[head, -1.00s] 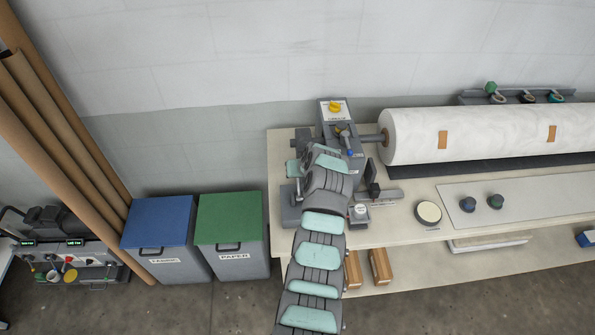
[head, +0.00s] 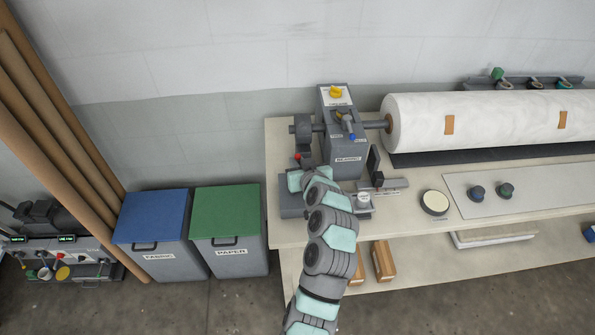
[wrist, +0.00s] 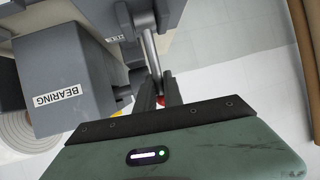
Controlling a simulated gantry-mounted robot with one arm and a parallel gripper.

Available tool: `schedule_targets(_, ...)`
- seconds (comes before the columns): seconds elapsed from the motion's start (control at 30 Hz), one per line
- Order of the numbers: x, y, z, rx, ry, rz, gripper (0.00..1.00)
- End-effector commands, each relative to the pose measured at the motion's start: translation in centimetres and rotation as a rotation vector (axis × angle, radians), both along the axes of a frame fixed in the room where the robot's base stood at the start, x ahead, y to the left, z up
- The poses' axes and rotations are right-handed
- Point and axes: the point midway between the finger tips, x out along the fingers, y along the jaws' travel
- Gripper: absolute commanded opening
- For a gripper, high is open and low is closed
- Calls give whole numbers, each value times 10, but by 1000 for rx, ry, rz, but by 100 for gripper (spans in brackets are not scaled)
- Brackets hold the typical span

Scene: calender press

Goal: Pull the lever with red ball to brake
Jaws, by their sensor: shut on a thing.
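The lever's red ball (head: 297,156) shows in the head view at the front left of the bearing block, just past my gripper (head: 297,168). In the wrist view the lever's metal rod (wrist: 151,50) runs down between the two dark fingers of my gripper (wrist: 159,92). A small part of the red ball (wrist: 161,101) shows between those fingers. My gripper is shut on the lever near its ball end. My wrist and fingers hide most of the lever in the head view.
A white roll (head: 480,122) lies farther right. Blue (head: 153,222) and green (head: 227,217) bins stand left of the table.

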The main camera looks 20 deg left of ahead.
Motion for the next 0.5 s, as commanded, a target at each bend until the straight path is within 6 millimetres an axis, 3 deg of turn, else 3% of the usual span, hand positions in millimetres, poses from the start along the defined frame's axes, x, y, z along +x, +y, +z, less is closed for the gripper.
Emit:
schedule_targets(0.03,-3,-2,-13,19,-32,-3,0)
schedule_targets(0.5,-25,-13,-7,157,-316,0,0)
